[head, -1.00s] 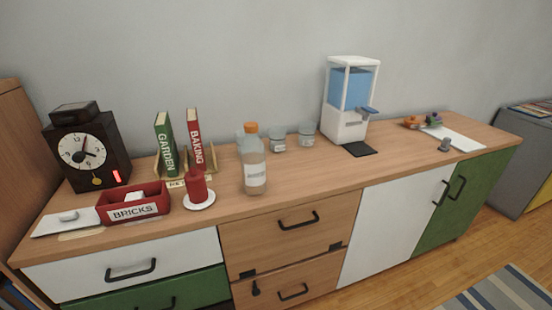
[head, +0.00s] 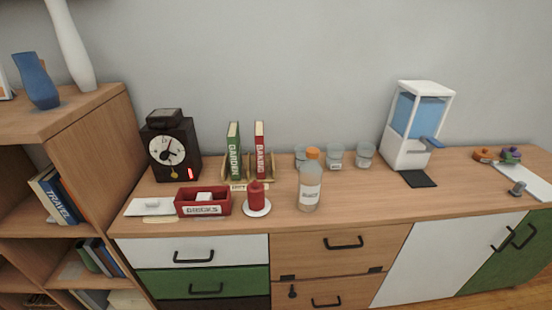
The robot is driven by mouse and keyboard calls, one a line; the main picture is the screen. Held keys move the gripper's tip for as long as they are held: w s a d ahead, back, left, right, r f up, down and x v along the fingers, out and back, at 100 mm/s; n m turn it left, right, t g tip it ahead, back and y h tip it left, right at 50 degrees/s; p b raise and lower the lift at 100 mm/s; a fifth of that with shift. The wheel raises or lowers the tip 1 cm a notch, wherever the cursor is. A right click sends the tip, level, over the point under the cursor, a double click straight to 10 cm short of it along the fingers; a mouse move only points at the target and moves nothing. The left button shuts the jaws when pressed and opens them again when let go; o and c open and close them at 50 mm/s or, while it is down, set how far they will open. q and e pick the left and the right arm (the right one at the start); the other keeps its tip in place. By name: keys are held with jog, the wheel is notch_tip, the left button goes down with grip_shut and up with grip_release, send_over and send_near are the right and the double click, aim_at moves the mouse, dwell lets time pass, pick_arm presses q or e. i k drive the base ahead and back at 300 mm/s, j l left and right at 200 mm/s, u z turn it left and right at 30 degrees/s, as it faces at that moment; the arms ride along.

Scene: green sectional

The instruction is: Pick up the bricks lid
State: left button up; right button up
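The bricks box (head: 203,201) is a red open box with a "BRICKS" label, on the wooden cabinet top left of centre. A white block shows inside it. A flat white lid with a small knob (head: 150,207) lies on the cabinet top just left of the box, near the front edge. Neither of my grippers shows in the head view.
A dark clock (head: 172,150) stands behind the lid. A red candle (head: 257,197) on a white dish and a bottle (head: 310,182) stand right of the box. Books (head: 234,152) stand behind. A taller wooden shelf (head: 97,140) borders the left end.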

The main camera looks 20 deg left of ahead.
aim_at(160, 206)
jog(key=u, duration=1.55)
